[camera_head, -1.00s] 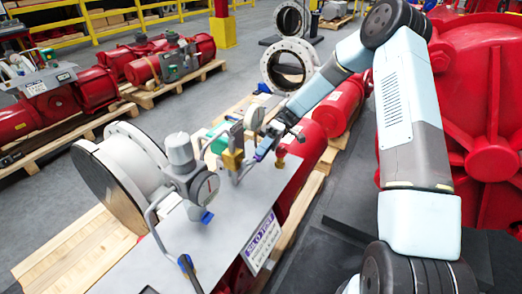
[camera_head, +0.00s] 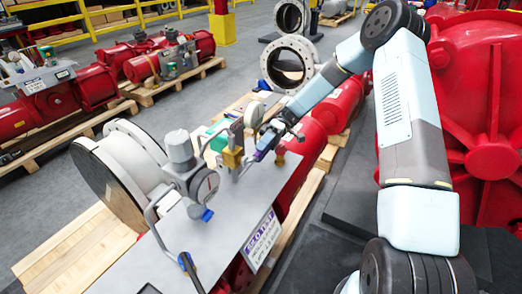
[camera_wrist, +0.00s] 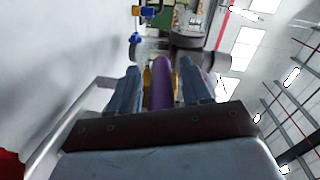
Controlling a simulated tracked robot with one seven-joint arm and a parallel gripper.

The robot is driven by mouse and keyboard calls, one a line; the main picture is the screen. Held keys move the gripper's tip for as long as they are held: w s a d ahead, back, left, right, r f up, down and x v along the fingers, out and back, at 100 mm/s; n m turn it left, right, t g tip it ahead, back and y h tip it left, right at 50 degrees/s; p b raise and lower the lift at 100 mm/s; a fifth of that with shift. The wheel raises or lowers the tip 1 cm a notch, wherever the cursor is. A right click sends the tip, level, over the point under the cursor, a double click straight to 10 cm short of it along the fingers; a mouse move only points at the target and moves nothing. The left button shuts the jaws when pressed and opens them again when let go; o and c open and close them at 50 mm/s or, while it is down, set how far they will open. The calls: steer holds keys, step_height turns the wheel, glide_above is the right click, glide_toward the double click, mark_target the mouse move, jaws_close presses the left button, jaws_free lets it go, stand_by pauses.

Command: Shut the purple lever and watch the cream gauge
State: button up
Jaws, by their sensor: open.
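The purple lever (camera_wrist: 162,82) shows in the wrist view as a rounded purple grip between the two fingers of my gripper (camera_wrist: 160,88). The fingers stand apart on either side of it; contact is not clear. In the head view my gripper (camera_head: 268,146) is at the purple lever (camera_head: 260,155), beside brass fittings over the grey panel. A round gauge (camera_head: 205,187) with a pale face sits on a grey regulator nearer the camera. A smaller pale round part (camera_head: 252,115) stands behind the brass fitting. I cannot tell which gauge is cream.
A brass fitting (camera_head: 232,158) stands close left of my gripper. A large red housing (camera_head: 490,140) is on the right. Red actuators lie on pallets at the back left.

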steer(key=v, duration=1.3)
steer(key=shift+w+d, duration=0.15)
steer(key=shift+w, duration=0.25)
steer(key=shift+f, duration=0.1)
steer(key=shift+c, duration=0.4)
